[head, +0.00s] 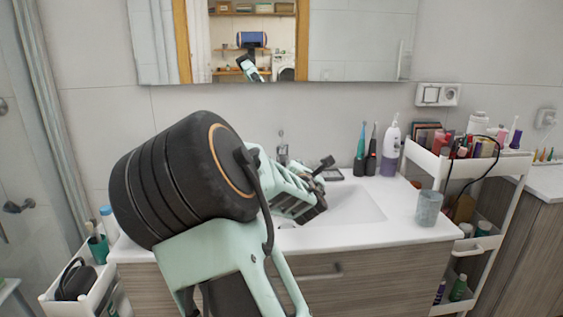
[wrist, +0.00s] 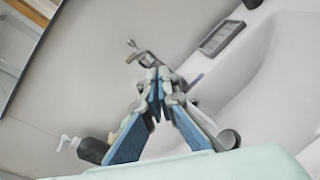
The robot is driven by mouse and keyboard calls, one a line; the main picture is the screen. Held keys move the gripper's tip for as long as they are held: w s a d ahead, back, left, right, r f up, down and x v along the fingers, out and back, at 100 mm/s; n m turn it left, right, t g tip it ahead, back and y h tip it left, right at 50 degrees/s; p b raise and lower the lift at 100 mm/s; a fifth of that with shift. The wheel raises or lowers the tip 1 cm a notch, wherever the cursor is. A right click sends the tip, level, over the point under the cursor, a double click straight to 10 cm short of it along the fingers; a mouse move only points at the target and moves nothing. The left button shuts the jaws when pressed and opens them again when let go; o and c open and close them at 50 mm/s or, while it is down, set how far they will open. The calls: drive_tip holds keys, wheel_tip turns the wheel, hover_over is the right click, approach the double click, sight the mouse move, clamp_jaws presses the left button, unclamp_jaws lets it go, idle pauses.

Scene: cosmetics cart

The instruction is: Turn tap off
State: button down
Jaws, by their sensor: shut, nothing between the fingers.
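The chrome tap (head: 283,150) stands at the back of the white sink (head: 362,202). Its upper part shows in the head view; my gripper hides its lower part. In the wrist view the tap (wrist: 146,59) is just beyond my fingertips, with a thin lever sticking up at its top. My gripper (wrist: 156,78) is shut and empty, its blue-padded fingers meeting at the tips. The tips overlap the tap's base in the picture; I cannot tell whether they touch. I cannot make out any running water.
A grey cup (head: 429,207) is on the right counter. In the wrist view a black pump bottle (wrist: 92,149) is lower left. A mirror (head: 345,40) hangs above.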

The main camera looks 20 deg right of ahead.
drive_tip(key=shift+w+a+f+n+t+y+b, duration=0.1)
drive_tip(key=shift+w+a+n+t+y+b, duration=0.2)
drive_tip(key=shift+n, duration=0.95)
drive_tip(key=shift+w+a+r+n+t+y+b, duration=0.15)
drive_tip(key=shift+w+a+n+t+y, duration=0.2)
drive_tip(key=shift+n, duration=0.95)
drive_tip(key=shift+w+a+f+n+t+y+b, duration=0.15)
drive_tip(key=shift+w+a+n+t+b, duration=0.2)
drive_tip(key=shift+n, duration=0.9)
drive_tip(key=shift+w, duration=0.1)
drive_tip(key=x, duration=1)
drive_tip(key=shift+d+f, duration=0.1)
drive_tip(key=shift+p, duration=0.35)
drive_tip(key=r+g+p, duration=0.1)
drive_tip(key=p, duration=0.2)
drive_tip(key=shift+r, duration=0.35)
drive_tip(key=r+g+p, duration=0.1)
drive_tip(key=p, duration=0.3)
drive_tip(key=shift+w+d+r+y+p, duration=0.1)
drive_tip(key=shift+w+r+y+p, duration=0.1)
drive_tip(key=shift+y+p, duration=0.15)
drive_tip(key=shift+w+r+b, duration=0.2)
drive_tip(key=shift+r+b, duration=0.1)
drive_tip(key=shift+r, duration=0.15)
